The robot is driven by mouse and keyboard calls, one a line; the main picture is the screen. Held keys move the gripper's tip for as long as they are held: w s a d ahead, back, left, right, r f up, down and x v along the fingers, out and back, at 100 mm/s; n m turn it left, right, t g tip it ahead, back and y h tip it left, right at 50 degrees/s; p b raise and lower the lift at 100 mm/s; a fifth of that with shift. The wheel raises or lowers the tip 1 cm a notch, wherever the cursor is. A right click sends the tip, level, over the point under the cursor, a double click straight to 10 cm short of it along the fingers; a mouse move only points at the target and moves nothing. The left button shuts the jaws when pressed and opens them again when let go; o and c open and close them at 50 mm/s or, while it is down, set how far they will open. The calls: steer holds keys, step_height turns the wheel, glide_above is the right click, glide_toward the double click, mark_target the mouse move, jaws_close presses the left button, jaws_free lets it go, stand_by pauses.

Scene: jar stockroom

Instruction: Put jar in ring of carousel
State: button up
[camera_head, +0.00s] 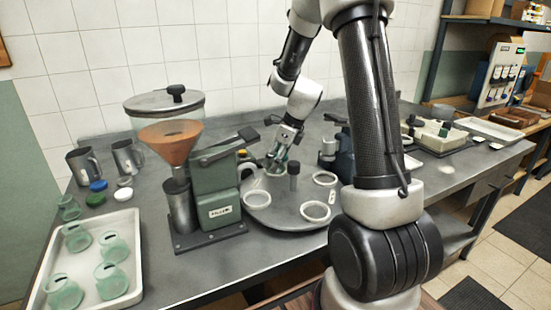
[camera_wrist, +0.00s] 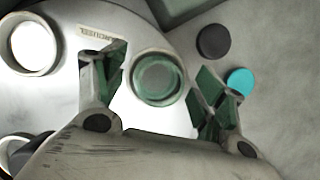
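The round grey carousel (camera_head: 285,222) stands on the bench with pale rings around a dark upright post (camera_head: 294,172). Empty rings show at the front left (camera_head: 257,199), front right (camera_head: 315,211) and back right (camera_head: 324,178). My gripper (camera_head: 279,158) is low over the carousel's back left. In the wrist view a green glass jar (camera_wrist: 158,78) appears seated upright within a ring, between the fingers of my gripper (camera_wrist: 160,90). The fingers are spread, with gaps visible beside the jar. An empty ring (camera_wrist: 35,43) lies to the left. The jar's base is hidden.
A white tray (camera_head: 137,262) at the left holds several green jars (camera_head: 114,247). A green grinder (camera_head: 211,195) with a copper funnel stands close left of the carousel. A dark cap (camera_wrist: 213,41) and a teal cap (camera_wrist: 240,81) lie beside the carousel.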

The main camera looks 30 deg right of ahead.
steer(key=shift+r, duration=0.1)
steer(key=v, duration=1.1)
steer(key=s+a+r+n+h, duration=0.1)
steer(key=s+a+r+n, duration=0.1)
steer(key=s+r+n, duration=0.35)
steer(key=s+a+r+n, duration=0.2)
steer(key=s+n, duration=0.5)
steer(key=s, duration=0.1)
steer(key=s+n+t+h, duration=0.1)
steer(key=s+n+h, duration=0.1)
steer(key=s+n, duration=1.1)
steer(key=shift+d+f+n, duration=0.2)
steer(key=shift+d+n, duration=0.1)
steer(key=shift+n, duration=0.45)
